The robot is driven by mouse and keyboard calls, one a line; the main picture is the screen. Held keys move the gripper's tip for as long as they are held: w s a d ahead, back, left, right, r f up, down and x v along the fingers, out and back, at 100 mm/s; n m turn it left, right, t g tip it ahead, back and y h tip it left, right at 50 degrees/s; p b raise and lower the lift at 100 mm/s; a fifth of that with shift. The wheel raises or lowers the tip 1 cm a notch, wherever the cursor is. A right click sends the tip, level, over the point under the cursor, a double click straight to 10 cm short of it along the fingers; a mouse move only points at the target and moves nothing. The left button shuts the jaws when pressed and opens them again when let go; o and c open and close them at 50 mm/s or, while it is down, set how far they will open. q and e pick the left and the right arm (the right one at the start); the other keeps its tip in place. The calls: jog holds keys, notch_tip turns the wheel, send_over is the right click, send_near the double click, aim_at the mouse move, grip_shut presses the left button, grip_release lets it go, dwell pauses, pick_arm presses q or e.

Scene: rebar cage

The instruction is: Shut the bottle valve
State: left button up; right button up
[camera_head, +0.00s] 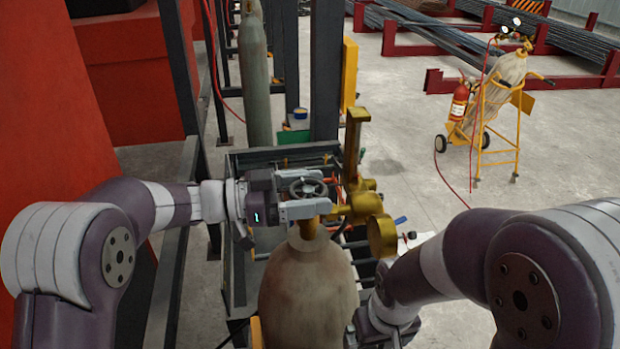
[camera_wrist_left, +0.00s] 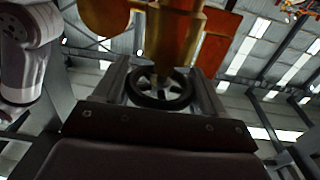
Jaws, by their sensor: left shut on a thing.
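The gas bottle (camera_head: 306,285) stands upright in front of me, its pale body worn and stained. A brass valve and regulator assembly (camera_head: 362,205) sits at its top. The small dark valve handwheel (camera_head: 307,188) lies between the fingers of my left gripper (camera_head: 305,200), which comes in from the left and is shut on it. In the left wrist view the spoked handwheel (camera_wrist_left: 160,90) shows between the two fingers, with the brass body (camera_wrist_left: 175,40) beyond it. My right gripper (camera_head: 385,325) is low, right of the bottle; its fingers are not clear.
A dark metal frame with tools (camera_head: 285,155) stands behind the bottle. A grey-green cylinder (camera_head: 254,80) is farther back. A yellow cart (camera_head: 497,100) with a cylinder and a red extinguisher (camera_head: 459,102) stands at back right. Red racks hold rebar. Concrete floor between is clear.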

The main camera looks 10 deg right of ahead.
pick_arm(q)
jog(key=shift+r+m+g+p, duration=0.1)
jog(key=shift+m+g+p, duration=0.4)
jog(key=shift+m+g, duration=0.75)
jog(key=shift+g, duration=0.45)
jog(key=o, duration=1)
jog(key=shift+o, duration=0.2)
jog(key=shift+a, duration=0.15)
jog(key=b+v, duration=0.6)
jog(key=v, duration=0.6)
jog(key=shift+a+r, duration=0.15)
jog(key=shift+a, duration=0.1)
